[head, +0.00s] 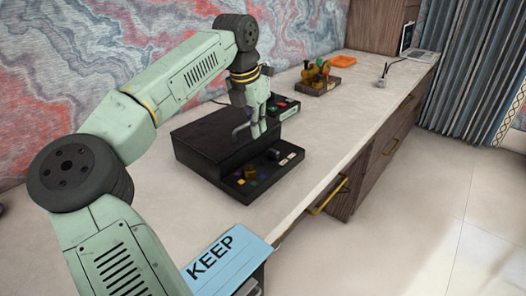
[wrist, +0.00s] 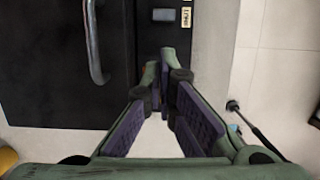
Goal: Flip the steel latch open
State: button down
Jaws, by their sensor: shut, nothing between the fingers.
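A black box (head: 205,145) with a low front panel stands on the desk. A grey steel bar (head: 240,131) with a bent end, which looks like the latch, sits on the box's top. In the wrist view the bar (wrist: 95,42) runs along the black surface at upper left. My gripper (head: 258,135) is over the box, just right of the bar. In the wrist view my gripper (wrist: 168,65) has its fingertips together and empty, apart from the bar. Whether the fingertips touch the box is unclear.
The front panel carries knobs and coloured buttons (head: 250,171). Behind stands another black panel (head: 286,107). A blue KEEP box (head: 232,265) is in front. Desk (head: 345,125) is clear at right.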

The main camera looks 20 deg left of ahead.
aim_at(266, 162)
jog(key=p+x, duration=0.2)
jog(key=x, duration=0.8)
jog(key=shift+w, duration=0.1)
